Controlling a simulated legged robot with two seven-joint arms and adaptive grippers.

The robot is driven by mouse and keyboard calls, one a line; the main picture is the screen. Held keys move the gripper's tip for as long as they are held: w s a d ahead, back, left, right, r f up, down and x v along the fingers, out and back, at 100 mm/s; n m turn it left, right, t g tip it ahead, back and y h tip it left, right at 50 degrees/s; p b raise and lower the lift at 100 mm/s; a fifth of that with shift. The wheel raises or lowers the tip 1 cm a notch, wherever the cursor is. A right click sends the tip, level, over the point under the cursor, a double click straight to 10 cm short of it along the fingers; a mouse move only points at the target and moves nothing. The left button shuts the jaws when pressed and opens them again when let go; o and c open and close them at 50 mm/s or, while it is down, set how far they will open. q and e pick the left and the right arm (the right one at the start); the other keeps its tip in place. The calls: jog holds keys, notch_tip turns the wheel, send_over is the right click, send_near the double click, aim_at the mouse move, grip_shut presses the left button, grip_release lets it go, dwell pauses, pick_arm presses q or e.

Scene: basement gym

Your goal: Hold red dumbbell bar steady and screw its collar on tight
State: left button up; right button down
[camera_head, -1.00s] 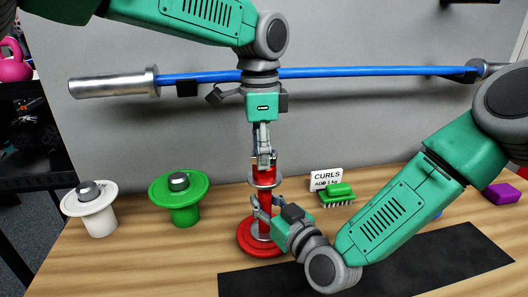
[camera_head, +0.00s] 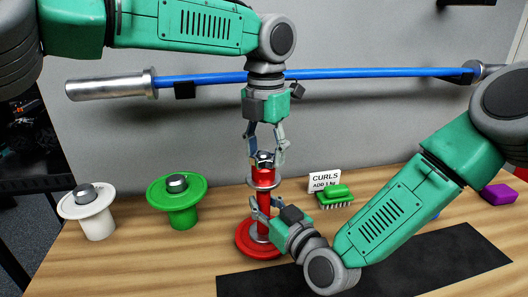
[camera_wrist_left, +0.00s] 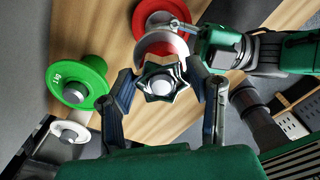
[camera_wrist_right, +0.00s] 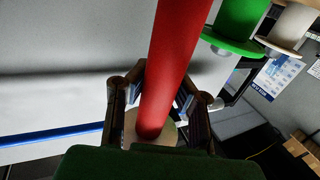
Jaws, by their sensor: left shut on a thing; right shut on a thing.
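The red dumbbell bar (camera_head: 264,177) stands upright on a red plate base (camera_head: 246,244). A dark, star-shaped metal collar (camera_head: 264,159) sits at its top end; it also shows in the left wrist view (camera_wrist_left: 158,82). My left gripper (camera_head: 265,162) points down from above, shut on the collar with a finger on either side. My right gripper (camera_head: 262,209) is shut on the bar lower down, coming in from the right. The red shaft runs between its fingers in the right wrist view (camera_wrist_right: 178,70). The thread under the collar is hidden.
A green dumbbell (camera_head: 178,202) and a white one (camera_head: 91,211) stand to the left. A green brush (camera_head: 335,196), a CURLS sign (camera_head: 324,180) and a purple block (camera_head: 499,194) are on the right. A black mat (camera_head: 400,265) lies in front. A blue barbell (camera_head: 370,72) hangs behind.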

pick_arm(q)
jog(key=shift+d+r+m, duration=0.1)
jog(key=shift+m, duration=0.7)
jog(key=o, duration=1.3)
jog(key=shift+s+r, duration=0.15)
jog(key=shift+r, duration=2.05)
